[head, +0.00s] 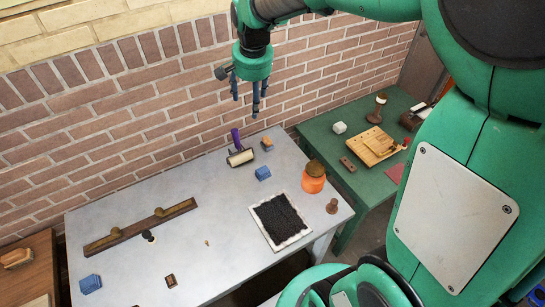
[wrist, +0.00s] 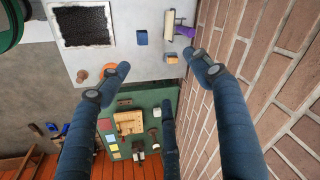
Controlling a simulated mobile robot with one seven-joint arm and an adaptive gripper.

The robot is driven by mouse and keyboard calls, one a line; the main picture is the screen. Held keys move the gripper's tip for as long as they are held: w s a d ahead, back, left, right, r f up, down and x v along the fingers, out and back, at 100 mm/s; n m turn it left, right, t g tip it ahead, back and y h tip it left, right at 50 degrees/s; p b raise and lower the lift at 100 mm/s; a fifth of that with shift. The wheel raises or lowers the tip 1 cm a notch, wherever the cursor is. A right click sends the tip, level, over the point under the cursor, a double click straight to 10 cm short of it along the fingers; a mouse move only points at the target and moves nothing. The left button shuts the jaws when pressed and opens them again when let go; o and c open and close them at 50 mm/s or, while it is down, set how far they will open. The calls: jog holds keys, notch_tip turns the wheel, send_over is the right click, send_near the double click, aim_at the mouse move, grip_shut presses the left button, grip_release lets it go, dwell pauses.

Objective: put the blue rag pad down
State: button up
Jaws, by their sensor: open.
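My gripper (head: 251,102) is open and empty, raised in front of the brick wall above the grey table's back edge. In the wrist view its spread blue fingers (wrist: 160,78) have nothing between them. A small blue block-like pad (head: 263,173) lies on the grey table (head: 135,215), apart from the gripper, and also shows in the wrist view (wrist: 142,38). Another blue block (head: 90,284) sits at the table's front left. I cannot tell which of the two is the rag pad.
A black-filled tray (head: 281,221), orange jar (head: 313,178), purple-handled roller (head: 239,153) and long dark wooden bar (head: 140,228) are on the grey table. A green table (head: 360,190) with a wooden board (head: 374,146) stands at right. The grey table's middle is largely clear.

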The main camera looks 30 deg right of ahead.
jog(key=s+a+r+n+t, duration=0.1)
jog(key=s+a+r+n, duration=0.1)
jog(key=s, duration=0.7)
jog(key=s+a+r+n+t, duration=0.1)
jog(key=s+a+n, duration=0.3)
jog(key=s, duration=0.5)
jog(key=s+a+r+n, duration=0.2)
jog(key=s+r+n, duration=0.1)
jog(key=s, duration=0.6)
jog(key=shift+s+a+t, duration=0.2)
jog(key=shift+a+t, duration=0.2)
jog(key=shift+f, duration=0.1)
notch_tip(320, 180, down, 4)
jog(key=b, duration=0.4)
jog(key=shift+f+b, duration=0.25)
jog(key=shift+b, duration=0.15)
